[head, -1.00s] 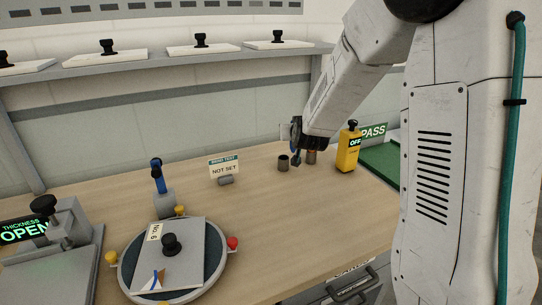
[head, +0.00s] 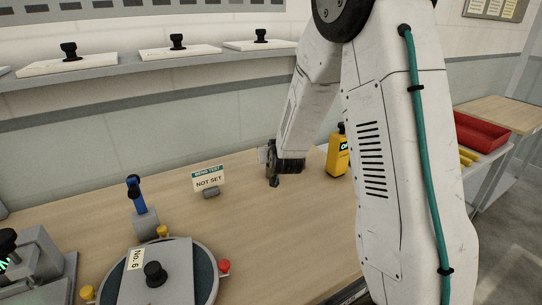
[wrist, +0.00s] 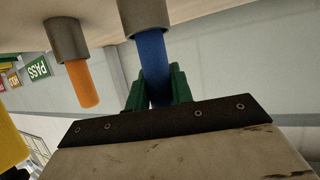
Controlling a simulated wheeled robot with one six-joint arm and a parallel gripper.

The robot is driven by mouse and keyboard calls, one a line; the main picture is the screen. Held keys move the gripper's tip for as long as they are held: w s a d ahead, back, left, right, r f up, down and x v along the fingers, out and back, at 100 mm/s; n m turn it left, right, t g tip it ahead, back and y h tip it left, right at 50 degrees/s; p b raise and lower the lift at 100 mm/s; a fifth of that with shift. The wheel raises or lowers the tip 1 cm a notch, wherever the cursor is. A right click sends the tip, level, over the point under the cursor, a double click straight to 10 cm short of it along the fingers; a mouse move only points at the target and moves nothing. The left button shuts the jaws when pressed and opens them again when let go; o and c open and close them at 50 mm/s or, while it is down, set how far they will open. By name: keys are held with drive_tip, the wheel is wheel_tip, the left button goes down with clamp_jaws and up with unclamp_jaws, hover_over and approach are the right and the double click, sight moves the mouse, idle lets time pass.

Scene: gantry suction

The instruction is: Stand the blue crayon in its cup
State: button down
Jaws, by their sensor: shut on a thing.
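In the wrist view, where the table lies at the top, my gripper (wrist: 158,88) has its green fingers shut on the blue crayon (wrist: 153,52). The crayon's far end disappears at the mouth of a grey-brown cup (wrist: 143,14); I see no gap there, but how deep it sits is hidden. Beside it an orange crayon (wrist: 83,84) stands in another grey cup (wrist: 68,40). In the head view my gripper (head: 273,172) is low over the table, left of the yellow device, and the crayon and cups cannot be made out clearly there.
A yellow device (head: 338,155) stands right of my gripper. A "NOT SET" sign (head: 209,180) stands to its left, and a round fixture with a No. 6 plate (head: 160,272) is at front left. The tabletop (head: 270,230) in front of my gripper is clear.

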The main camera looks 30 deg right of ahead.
drive_tip(key=shift+f, duration=0.7)
drive_tip(key=shift+f, duration=0.15)
drive_tip(key=c, duration=1.2)
unclamp_jaws()
drive_tip(key=shift+c, duration=0.2)
